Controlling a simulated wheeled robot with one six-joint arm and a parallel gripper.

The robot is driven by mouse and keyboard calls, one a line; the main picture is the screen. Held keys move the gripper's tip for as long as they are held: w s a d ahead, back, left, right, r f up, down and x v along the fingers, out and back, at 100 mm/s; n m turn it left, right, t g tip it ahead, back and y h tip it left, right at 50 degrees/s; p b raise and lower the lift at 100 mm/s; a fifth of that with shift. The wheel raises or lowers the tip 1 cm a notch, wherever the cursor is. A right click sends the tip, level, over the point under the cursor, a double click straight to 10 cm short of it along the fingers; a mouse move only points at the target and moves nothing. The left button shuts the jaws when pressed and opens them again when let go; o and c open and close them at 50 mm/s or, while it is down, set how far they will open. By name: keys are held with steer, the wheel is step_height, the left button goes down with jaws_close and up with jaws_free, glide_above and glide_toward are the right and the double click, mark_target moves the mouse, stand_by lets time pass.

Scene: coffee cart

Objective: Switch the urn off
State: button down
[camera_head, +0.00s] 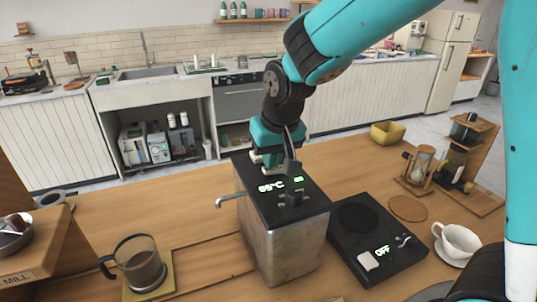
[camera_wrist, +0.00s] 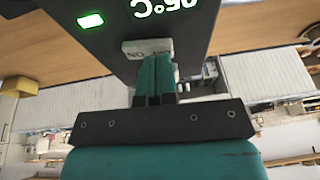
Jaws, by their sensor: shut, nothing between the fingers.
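The urn (camera_head: 285,243) is a metal box with a black top, standing on the wooden counter in the head view. Its top shows a lit 95°C readout and a lit green lamp (camera_wrist: 90,20). In the wrist view, a pale switch block (camera_wrist: 147,47) marked ON, seen upside down, sits on the black top beside the readout. My gripper (camera_wrist: 154,62) is shut and empty, its teal fingertips at the near edge of the switch. I cannot tell whether they touch it.
A black appliance (camera_head: 350,245) with an OFF readout stands right of the urn. A white cup (camera_head: 458,240) on a saucer is farther right. A glass jug (camera_head: 140,268) stands at left, and the urn's tap (camera_head: 228,199) sticks out left. A yellow tub (camera_head: 387,133) is behind.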

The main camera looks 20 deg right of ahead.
steer(key=shift+f, duration=0.1)
steer(key=shift+a+f+h, duration=0.3)
steer(key=shift+f+h, duration=0.05)
steer(key=shift+h, duration=0.25)
steer(key=shift+d, duration=0.2)
steer(key=shift+d+r, duration=0.2)
steer(key=shift+d, duration=0.5)
steer(key=shift+r, duration=0.1)
steer(key=r+p, duration=0.5)
steer(key=shift+a, duration=0.25)
steer(key=a+b+v, duration=0.1)
steer(key=b+v, duration=0.2)
steer(key=v, duration=0.5)
steer(key=shift+s+a+r, duration=0.3)
